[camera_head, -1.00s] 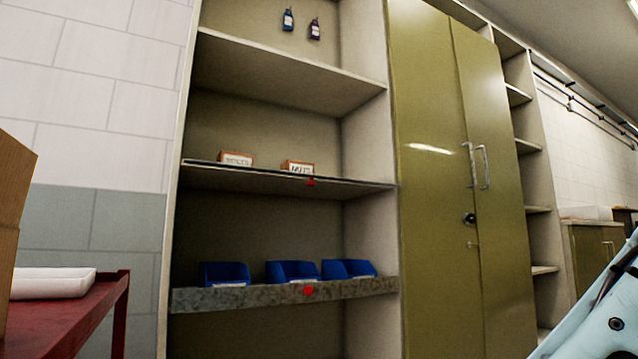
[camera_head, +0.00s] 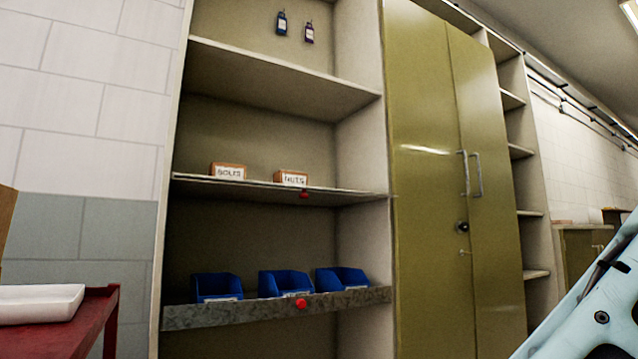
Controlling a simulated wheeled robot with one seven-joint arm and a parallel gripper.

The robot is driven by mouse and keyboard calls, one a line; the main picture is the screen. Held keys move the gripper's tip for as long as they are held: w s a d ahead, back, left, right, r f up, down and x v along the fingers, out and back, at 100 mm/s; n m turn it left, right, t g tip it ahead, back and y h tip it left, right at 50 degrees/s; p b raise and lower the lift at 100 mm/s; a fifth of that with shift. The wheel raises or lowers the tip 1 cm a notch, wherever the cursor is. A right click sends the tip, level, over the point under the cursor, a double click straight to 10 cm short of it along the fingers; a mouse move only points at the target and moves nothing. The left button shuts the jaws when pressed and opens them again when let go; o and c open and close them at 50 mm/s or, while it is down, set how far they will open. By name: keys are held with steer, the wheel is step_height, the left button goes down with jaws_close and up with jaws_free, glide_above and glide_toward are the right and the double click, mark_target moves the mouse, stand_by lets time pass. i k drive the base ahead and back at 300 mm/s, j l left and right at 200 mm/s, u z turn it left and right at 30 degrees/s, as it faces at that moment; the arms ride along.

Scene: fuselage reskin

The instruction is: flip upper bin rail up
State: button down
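The open shelf unit has a lower shelf with blue bins and a grey rail (camera_head: 230,313) standing up along its front edge, with a red knob (camera_head: 300,304) on it. The shelf above carries two small boxes, labelled bolts (camera_head: 228,172) and nuts (camera_head: 291,178). Its front edge (camera_head: 240,188) shows only a thin strip, with a red knob (camera_head: 304,195) at that edge; the upper rail seems to lie flat there. My gripper is out of view; only a pale arm link shows at the lower right.
Blue bins (camera_head: 217,287) stand behind the lower rail. Two small bottles (camera_head: 281,23) are on the top shelf. A closed olive cabinet (camera_head: 430,200) with handles stands to the right. A red table (camera_head: 75,330) with a white tray (camera_head: 40,304) is at the lower left.

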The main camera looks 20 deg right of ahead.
mark_target(304, 194)
steer(key=i+z, duration=0.35)
steer(key=i+j+z, duration=0.1)
steer(key=i+z, duration=0.25)
steer(key=i, duration=0.1)
